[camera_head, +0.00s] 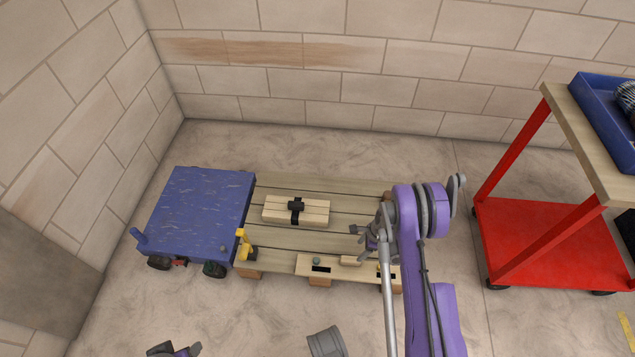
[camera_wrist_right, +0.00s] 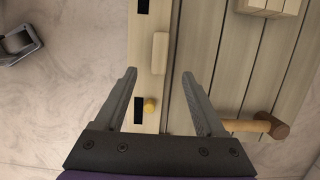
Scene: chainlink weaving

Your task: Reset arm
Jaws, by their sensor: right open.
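My right gripper (camera_head: 372,240) is open above the right end of the low plank table (camera_head: 335,187).
A wooden block with a black clamp (camera_head: 296,210) sits on the table. A mallet (camera_wrist_right: 272,126) lies beside my right finger. A blue cart (camera_head: 200,210) stands left, a red trolley (camera_head: 550,235) right. A grey object (camera_head: 326,343) is in front. Walls close off back and left.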

